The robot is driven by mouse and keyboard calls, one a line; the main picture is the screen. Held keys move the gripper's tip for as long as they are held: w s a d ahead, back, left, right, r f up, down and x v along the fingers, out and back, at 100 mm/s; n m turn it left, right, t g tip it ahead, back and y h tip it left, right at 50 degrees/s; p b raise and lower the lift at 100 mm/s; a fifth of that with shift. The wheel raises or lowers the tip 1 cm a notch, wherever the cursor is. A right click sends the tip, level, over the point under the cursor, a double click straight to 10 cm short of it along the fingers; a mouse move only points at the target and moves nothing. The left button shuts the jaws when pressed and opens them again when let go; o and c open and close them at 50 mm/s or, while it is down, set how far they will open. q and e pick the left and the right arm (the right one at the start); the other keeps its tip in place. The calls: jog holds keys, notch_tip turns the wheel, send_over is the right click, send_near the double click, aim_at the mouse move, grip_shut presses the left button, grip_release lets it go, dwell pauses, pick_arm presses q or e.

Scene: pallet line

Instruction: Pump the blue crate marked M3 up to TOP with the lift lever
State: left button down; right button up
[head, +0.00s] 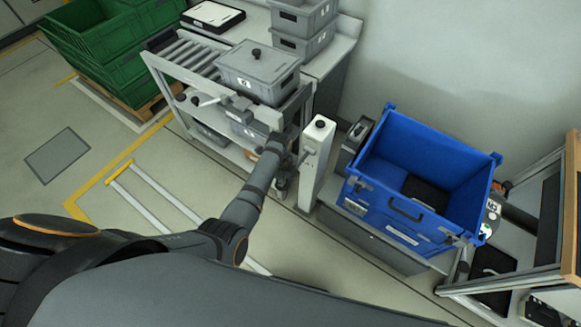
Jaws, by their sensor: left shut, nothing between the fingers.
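The blue crate (395,212) stands open-topped and upright on a low grey platform (374,240). A dark flat item (424,191) lies inside it. White labels are on its front, too small to read. To its left stands a white post (313,178) with a black knob on top. A small lever-like part (307,154) shows on the post's left side. My left gripper (284,180) is shut and empty, close beside the post's left side. My wrist partly hides it, and I cannot tell whether it touches the lever. My right gripper is not in view.
A roller rack (185,55) with grey bins (258,72) stands behind my left arm. Green crates (100,45) are at the back left. A shelf frame (545,268) and a dark cylinder (521,219) are right of the blue crate.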

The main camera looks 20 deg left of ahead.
pick_arm(q)
jog(key=shift+f, duration=0.1)
jog(key=shift+s+f+b, duration=0.15)
jog(key=shift+f+b, duration=0.25)
jog(key=shift+f, duration=0.45)
jog(key=shift+f+b, duration=0.5)
jog(key=shift+f, duration=0.35)
jog(key=shift+f+b, duration=0.5)
jog(key=shift+f, duration=0.15)
jog(key=r+p, duration=0.3)
jog(key=w+r+p, duration=0.1)
jog(key=r+p, duration=0.7)
jog(key=shift+w+d, duration=0.15)
jog(key=shift+f, duration=0.2)
